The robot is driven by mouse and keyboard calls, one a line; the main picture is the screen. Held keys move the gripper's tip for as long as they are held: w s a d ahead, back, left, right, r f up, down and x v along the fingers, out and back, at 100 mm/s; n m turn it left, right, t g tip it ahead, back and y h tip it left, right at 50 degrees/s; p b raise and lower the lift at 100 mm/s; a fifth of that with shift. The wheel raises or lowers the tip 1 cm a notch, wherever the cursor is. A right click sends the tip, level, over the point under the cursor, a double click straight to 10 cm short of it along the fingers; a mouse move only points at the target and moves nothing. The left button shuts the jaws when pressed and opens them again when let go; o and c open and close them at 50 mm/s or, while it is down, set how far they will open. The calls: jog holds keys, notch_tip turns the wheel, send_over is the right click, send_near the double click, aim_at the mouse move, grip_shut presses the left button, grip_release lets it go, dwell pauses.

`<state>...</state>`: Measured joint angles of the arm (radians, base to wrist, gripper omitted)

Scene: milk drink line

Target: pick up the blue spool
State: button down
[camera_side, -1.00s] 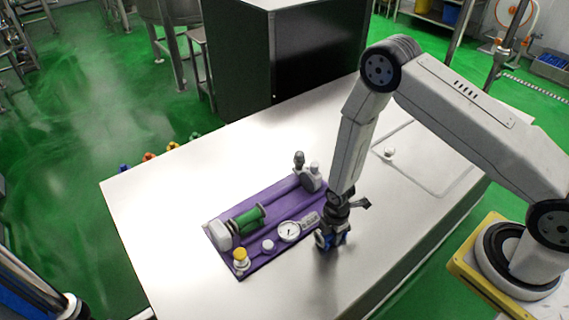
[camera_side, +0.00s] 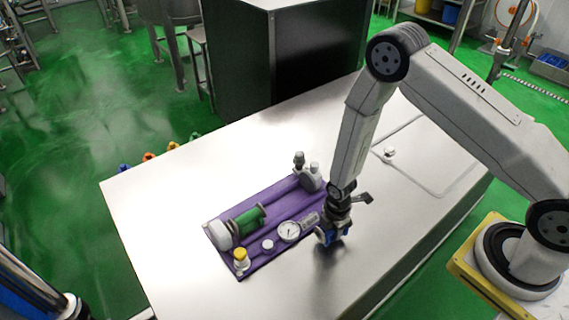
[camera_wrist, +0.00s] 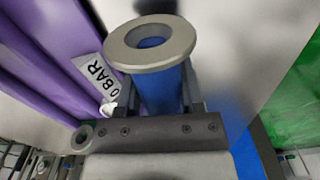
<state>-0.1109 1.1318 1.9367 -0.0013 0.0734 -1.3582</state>
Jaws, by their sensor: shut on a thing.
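The blue spool (camera_wrist: 158,80) has a grey ring-shaped flange with a round hole at its end. In the wrist view it sits between the fingers of my gripper (camera_wrist: 155,100), which is shut on its blue body. In the side view my gripper (camera_side: 332,228) points down at the right edge of the purple mat, with the blue spool (camera_side: 330,237) between its fingers, partly hidden by them. A dark shadow lies on the table below the spool; I cannot tell the exact gap.
The purple mat (camera_side: 262,253) bears a green spool (camera_side: 247,221), a round gauge (camera_side: 289,231), a yellow-capped part (camera_side: 240,256), a white knob (camera_side: 267,245) and a grey fitting (camera_side: 312,178). A small white knob (camera_side: 389,152) stands at the right. The table front (camera_side: 220,295) is clear.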

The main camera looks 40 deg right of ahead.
jog(key=s+d+r, duration=0.1)
jog(key=s+r, duration=1)
jog(key=s, duration=0.3)
jog(key=shift+d, duration=0.1)
jog(key=shift+w, duration=0.1)
dwell(0.4)
